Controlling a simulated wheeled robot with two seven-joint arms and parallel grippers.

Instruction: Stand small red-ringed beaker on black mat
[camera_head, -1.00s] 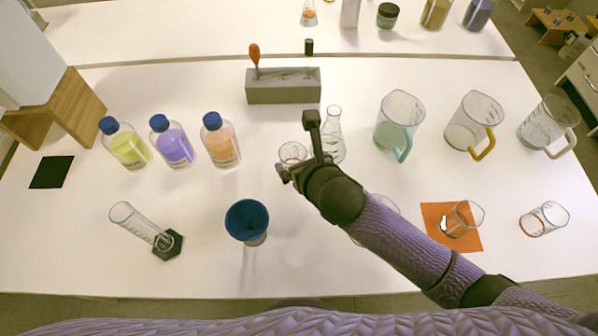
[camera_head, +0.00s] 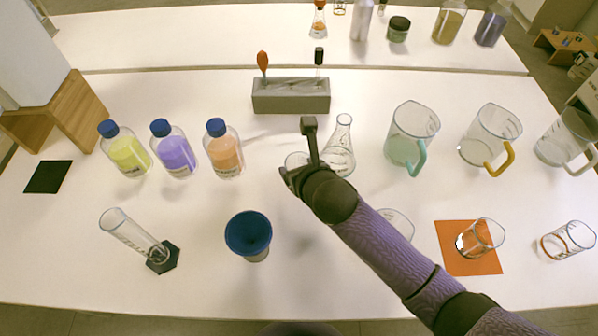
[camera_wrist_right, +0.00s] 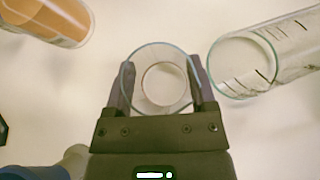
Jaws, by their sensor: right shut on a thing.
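My right gripper (camera_head: 298,151) is shut on a small clear glass beaker (camera_head: 295,160), partly hidden by the gripper in the head view. The black mat (camera_head: 48,177) lies bare on the table at the far left, beyond the bottles and well away from my gripper. My left gripper is not in view.
A conical flask (camera_head: 340,158) stands just right of my gripper. Yellow (camera_head: 127,152), purple (camera_head: 174,153) and orange (camera_head: 224,153) bottles stand between it and the mat. A measuring cylinder (camera_head: 130,232) and a blue-topped cup (camera_head: 248,232) stand nearer the front. An orange mat (camera_head: 474,266) bears another beaker.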

